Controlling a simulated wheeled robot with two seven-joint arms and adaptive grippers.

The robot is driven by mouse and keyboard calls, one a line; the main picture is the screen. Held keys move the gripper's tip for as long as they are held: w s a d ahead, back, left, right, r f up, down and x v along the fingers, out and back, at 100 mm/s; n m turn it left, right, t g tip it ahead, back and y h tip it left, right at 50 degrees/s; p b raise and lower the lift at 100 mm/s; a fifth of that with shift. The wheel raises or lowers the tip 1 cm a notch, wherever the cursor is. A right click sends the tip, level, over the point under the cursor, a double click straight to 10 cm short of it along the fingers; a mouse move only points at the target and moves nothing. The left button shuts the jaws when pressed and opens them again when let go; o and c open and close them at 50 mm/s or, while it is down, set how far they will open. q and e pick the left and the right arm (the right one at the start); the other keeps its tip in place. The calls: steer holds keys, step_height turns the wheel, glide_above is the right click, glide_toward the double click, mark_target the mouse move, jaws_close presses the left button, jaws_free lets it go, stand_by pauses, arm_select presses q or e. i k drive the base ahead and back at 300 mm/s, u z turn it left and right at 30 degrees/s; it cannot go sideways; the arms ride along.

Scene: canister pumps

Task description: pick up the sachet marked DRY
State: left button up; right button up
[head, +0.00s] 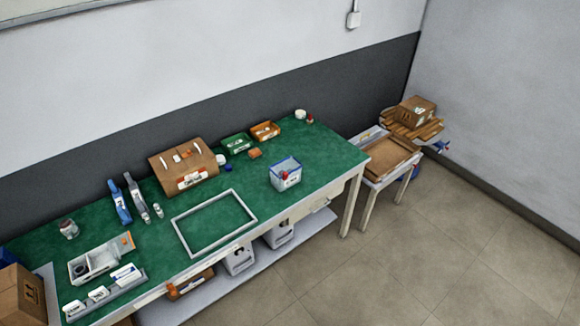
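No marking that reads DRY can be made out at this size, so I cannot tell which item is the sachet. Several small white packets or cards (98,294) stand in a grey rack (106,298) at the near left of the green bench (325,157). White pieces (177,158) lie on a brown carton (160,170) at the back. A white, blue-rimmed bin (287,180) with something red in it stands right of the middle. Neither of my grippers is in view.
A grey rectangular frame (180,231) lies mid-bench. Blue and grey bottle-like items (121,206) stand left of the carton. Green (235,144) and orange (265,131) trays sit at the back. A side table (374,176) and stacked cartons (414,110) are right. Floor ahead is clear.

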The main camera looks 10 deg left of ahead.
mark_target(100, 292)
steer(key=u, duration=2.35)
steer(key=k, duration=0.45)
steer(key=u, duration=0.95)
steer(key=i, duration=1.1)
steer(key=z, duration=0.55)
